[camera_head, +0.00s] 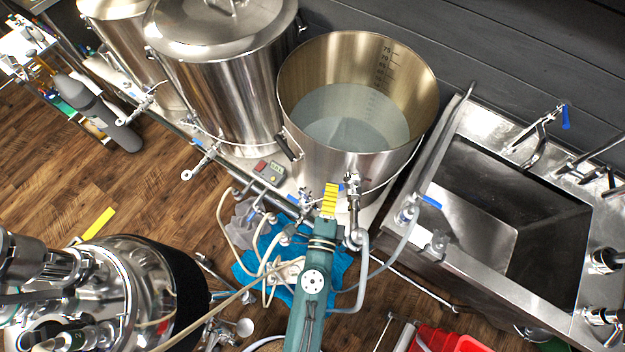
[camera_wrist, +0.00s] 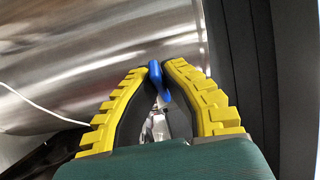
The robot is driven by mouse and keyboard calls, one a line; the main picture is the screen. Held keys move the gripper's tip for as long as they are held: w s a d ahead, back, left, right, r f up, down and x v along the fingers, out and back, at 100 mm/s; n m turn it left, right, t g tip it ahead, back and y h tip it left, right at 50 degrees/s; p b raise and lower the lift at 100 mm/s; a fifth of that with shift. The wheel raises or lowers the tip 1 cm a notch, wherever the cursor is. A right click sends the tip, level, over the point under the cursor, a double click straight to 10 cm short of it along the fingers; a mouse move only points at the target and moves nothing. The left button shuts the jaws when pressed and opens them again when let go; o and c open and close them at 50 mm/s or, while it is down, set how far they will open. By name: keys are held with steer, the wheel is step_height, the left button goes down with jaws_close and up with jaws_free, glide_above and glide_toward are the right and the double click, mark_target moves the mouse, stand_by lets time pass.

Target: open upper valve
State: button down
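The valve on the open steel kettle (camera_head: 310,158) is a silver fitting (camera_head: 352,185) low on the kettle's front wall. My gripper (camera_head: 330,187) is at this valve, just left of the fitting in the head view. In the wrist view, the valve's blue lever handle (camera_wrist: 156,76) lies between the tips of my gripper's yellow fingers (camera_wrist: 161,68). The fingertips are close together and appear to press on the handle from both sides. The silver valve body (camera_wrist: 157,124) shows between the fingers. In the head view my gripper mostly hides the handle.
A lidded kettle (camera_head: 205,90) stands to the left and a steel sink (camera_head: 490,210) to the right. Hoses (camera_head: 363,275) hang below the valve, close to my arm. A teal cloth (camera_head: 255,265) lies beneath. A red crate (camera_head: 445,338) is at the lower right.

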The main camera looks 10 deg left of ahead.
steer(key=c, duration=1.2)
jaws_free()
steer(key=shift+d, duration=0.1)
steer(key=shift+o, duration=0.2)
steer(key=s, duration=1.2)
steer(key=shift+d, duration=0.3)
